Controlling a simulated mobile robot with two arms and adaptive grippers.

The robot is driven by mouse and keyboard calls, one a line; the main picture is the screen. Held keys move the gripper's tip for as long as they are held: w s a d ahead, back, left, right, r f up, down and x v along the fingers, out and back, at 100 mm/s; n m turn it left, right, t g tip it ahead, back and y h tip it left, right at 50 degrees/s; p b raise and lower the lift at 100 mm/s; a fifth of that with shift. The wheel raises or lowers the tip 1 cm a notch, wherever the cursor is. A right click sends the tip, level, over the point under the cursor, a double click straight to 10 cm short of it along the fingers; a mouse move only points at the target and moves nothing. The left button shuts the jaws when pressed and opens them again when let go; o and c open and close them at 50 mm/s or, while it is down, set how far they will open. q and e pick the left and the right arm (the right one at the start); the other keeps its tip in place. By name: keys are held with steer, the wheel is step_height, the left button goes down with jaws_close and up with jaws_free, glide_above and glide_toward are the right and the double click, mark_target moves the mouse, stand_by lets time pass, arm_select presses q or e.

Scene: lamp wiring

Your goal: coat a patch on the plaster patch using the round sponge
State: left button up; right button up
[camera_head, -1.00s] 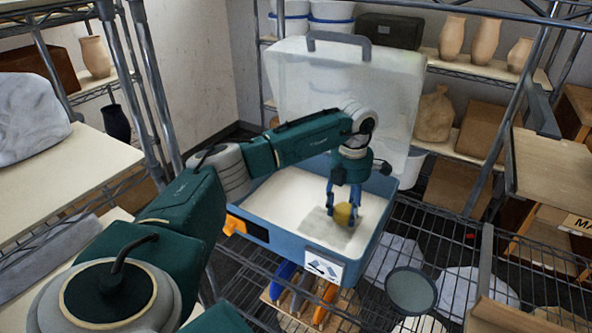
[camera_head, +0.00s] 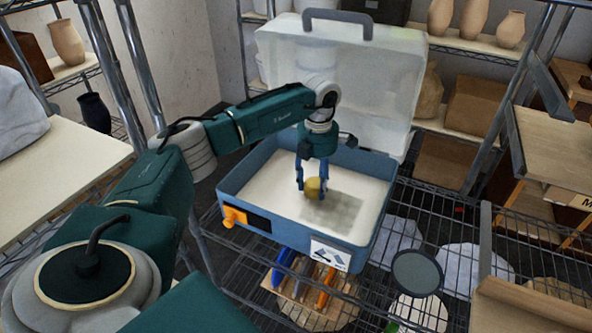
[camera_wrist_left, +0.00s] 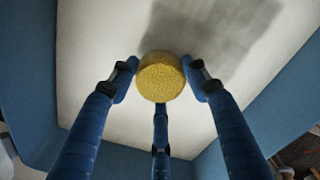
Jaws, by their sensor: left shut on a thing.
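My left gripper (camera_head: 311,188) is shut on the round yellow sponge (camera_head: 315,188), low inside the open blue case. The sponge also shows in the left wrist view (camera_wrist_left: 160,77), between the three blue fingers. The plaster patch (camera_head: 268,182) is the pale flat surface filling the case floor. A darker grey area (camera_head: 334,210) lies on it, just right of and nearer than the sponge; it also shows in the left wrist view (camera_wrist_left: 215,28). I cannot tell whether the sponge touches the plaster. My right gripper is not in view.
The blue case (camera_head: 290,238) stands on a wire shelf, its clear lid (camera_head: 340,85) raised behind. Handled tools (camera_head: 303,283) lie on a board below. A round grey disc (camera_head: 416,273) is right of the case. Vases (camera_head: 474,18) stand on the rear shelf.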

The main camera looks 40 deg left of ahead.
arm_select(q)
steer(key=shift+s+a+r, duration=0.1)
steer(key=shift+a+r, duration=0.1)
steer(key=shift+a, duration=0.15)
step_height(320, 180, up, 5)
steer(key=p, duration=0.3)
steer(key=shift+d, duration=0.15)
steer(key=shift+a+r+p, duration=0.2)
steer(key=shift+r+p, duration=0.8)
steer(key=shift+p, duration=0.05)
steer(key=shift+d+r, duration=0.15)
steer(key=shift+r, duration=0.25)
